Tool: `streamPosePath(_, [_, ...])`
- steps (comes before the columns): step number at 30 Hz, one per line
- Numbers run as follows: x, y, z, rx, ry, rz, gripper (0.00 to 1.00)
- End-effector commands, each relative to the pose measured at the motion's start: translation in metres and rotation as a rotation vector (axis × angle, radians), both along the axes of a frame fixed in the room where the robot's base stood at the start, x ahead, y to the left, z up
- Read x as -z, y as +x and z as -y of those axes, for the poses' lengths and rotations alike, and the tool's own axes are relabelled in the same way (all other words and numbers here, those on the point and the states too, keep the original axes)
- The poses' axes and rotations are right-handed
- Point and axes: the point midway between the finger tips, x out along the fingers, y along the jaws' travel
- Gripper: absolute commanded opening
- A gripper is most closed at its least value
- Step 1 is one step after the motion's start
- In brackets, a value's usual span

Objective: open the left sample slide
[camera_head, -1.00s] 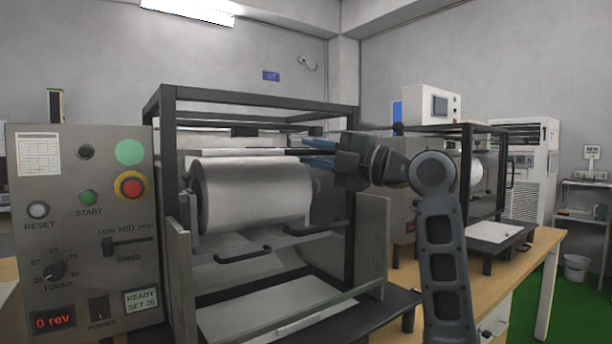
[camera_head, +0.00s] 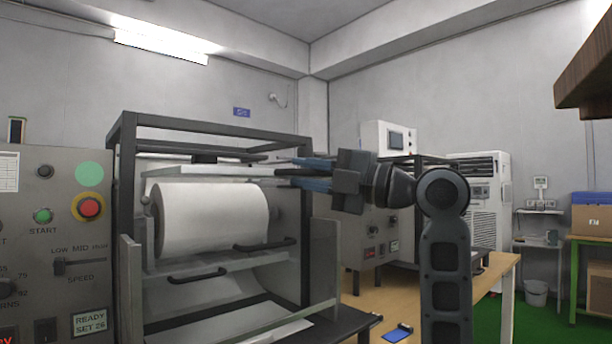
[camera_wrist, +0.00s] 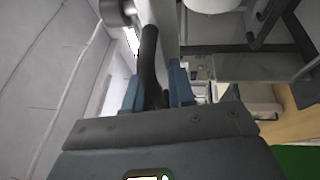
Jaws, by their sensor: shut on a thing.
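The grey test machine (camera_head: 323,272) carries a white roll (camera_head: 210,220). Below the roll is a grey shelf with a left black handle (camera_head: 197,275) and a right black handle (camera_head: 265,244). I cannot tell the left sample slide apart with certainty. My gripper (camera_head: 283,172) has blue fingers pointing left, beside the upper right of the roll. In the wrist view its fingers (camera_wrist: 155,90) are shut on a dark, curved bar (camera_wrist: 149,55) that looks like a handle. The grip is hard to make out in the head view.
A black frame (camera_head: 213,129) surrounds the roll. A control panel (camera_head: 60,230) stands at the left. Another machine (camera_head: 378,240) stands behind my arm on the wooden table (camera_head: 437,298). A brown wooden object (camera_head: 585,70) juts in at upper right. Green floor lies at lower right.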

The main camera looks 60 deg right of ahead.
Motion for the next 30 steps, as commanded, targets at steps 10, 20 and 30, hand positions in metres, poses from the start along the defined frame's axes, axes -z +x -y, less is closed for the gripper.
streamPosePath(10, [-0.006,-0.001,-0.001,0.002,-0.005,0.016,0.38])
streamPosePath(20, [-0.003,-0.002,0.0,0.002,-0.001,0.011,0.38])
streamPosePath(30, [0.006,-0.049,0.007,0.006,-0.004,0.013,0.38])
